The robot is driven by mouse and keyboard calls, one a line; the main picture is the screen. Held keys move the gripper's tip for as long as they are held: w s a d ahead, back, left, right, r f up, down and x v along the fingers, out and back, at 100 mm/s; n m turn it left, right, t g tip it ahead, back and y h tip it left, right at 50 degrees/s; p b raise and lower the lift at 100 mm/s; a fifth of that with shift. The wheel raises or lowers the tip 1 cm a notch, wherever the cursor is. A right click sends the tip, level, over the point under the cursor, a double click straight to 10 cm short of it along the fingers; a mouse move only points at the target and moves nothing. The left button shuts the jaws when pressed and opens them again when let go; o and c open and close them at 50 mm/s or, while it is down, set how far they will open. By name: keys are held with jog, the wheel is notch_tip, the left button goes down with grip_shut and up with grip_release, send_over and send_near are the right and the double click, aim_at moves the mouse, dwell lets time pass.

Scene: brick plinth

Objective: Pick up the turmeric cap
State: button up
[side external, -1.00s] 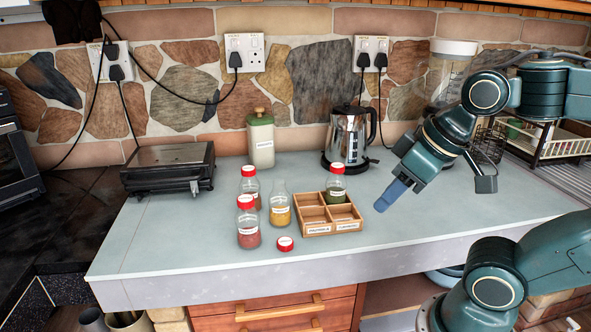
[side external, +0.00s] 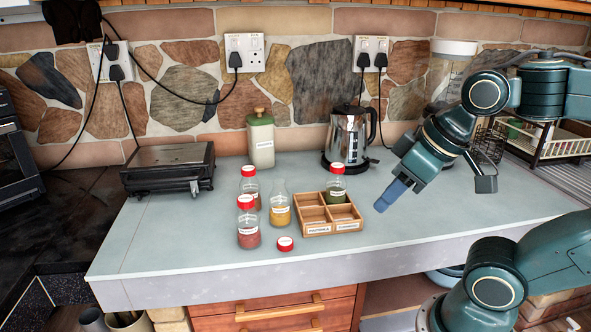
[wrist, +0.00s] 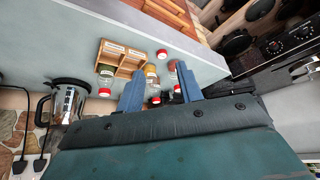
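The turmeric cap (side external: 285,244), a red lid with a white label, lies on the counter in front of the jars. It also shows in the wrist view (wrist: 162,54), just beyond my fingertips. An uncapped jar with yellow contents (side external: 280,211) stands behind it. My gripper (side external: 382,206) hangs above the counter right of the wooden rack, well to the right of the cap. In the wrist view its two blue fingers (wrist: 160,68) are spread apart with nothing held between them.
Two red-capped jars (side external: 248,226) (side external: 249,187) stand left of the yellow jar. A divided wooden rack (side external: 319,229) holds a green jar (side external: 336,185) in its back right compartment. A kettle (side external: 346,138), canister (side external: 261,141) and black grill (side external: 168,170) stand behind.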

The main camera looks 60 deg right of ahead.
jog(key=shift+o, duration=0.2)
jog(key=o, duration=0.5)
jog(key=shift+w, duration=0.1)
jog(key=w+f+n+g, duration=0.2)
jog(key=w+n, duration=0.3)
jog(key=w, duration=0.2)
jog(key=w+d+f+n+g, duration=0.1)
jog(key=w+f+n, duration=0.2)
jog(key=w+n, duration=0.2)
jog(key=w+f+n+g, duration=0.2)
jog(key=w+n, duration=0.3)
jog(key=w, duration=0.6)
jog(key=shift+d+f+g, duration=0.15)
jog(key=shift+g, duration=0.15)
jog(key=shift+f, duration=0.1)
send_over(285, 242)
jog(key=shift+f, duration=4.25)
